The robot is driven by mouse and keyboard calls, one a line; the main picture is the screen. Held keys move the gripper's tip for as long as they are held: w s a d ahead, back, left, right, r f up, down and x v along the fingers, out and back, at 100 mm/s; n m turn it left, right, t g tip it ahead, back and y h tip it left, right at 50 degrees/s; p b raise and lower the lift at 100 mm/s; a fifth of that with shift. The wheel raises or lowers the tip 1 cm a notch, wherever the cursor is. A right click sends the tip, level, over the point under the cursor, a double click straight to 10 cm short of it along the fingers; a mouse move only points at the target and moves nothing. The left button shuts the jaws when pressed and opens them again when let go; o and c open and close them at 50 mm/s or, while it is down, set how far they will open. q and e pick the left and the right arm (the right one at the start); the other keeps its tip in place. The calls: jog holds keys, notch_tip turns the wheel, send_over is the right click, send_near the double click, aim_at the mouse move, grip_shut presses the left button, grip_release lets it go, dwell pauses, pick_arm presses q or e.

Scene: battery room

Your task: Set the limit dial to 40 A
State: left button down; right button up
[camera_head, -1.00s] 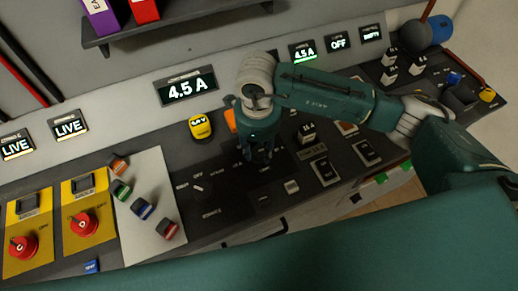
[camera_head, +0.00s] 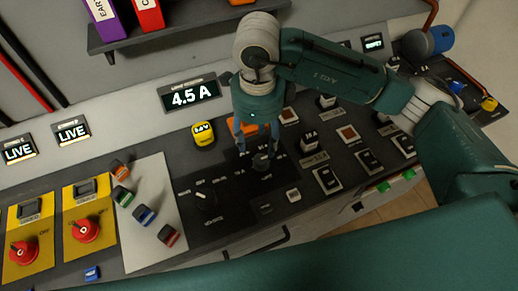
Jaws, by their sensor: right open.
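A dark round knob (camera_head: 262,162), which looks like the limit dial, stands on the black panel; its pointer and scale are too small to read. My right gripper (camera_head: 259,148) points down right above it, with a finger on either side of its top. The fingers are apart; I cannot tell whether they touch the knob. The large display (camera_head: 190,93) behind reads 4.5 A. A second dark knob (camera_head: 206,201) with a white pointer sits to the left on the same panel. My left gripper is not in view.
Two yellow plates with red rotary switches (camera_head: 86,229) stand at the left. Several small coloured blocks lie on a pale sheet (camera_head: 150,252). A yellow device (camera_head: 203,135) stands behind the panel knobs. Rocker switches (camera_head: 327,180) are at the right. A shelf (camera_head: 180,33) overhangs the back.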

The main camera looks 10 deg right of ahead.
jog(key=shift+r, duration=1.55)
jog(key=shift+s, duration=0.1)
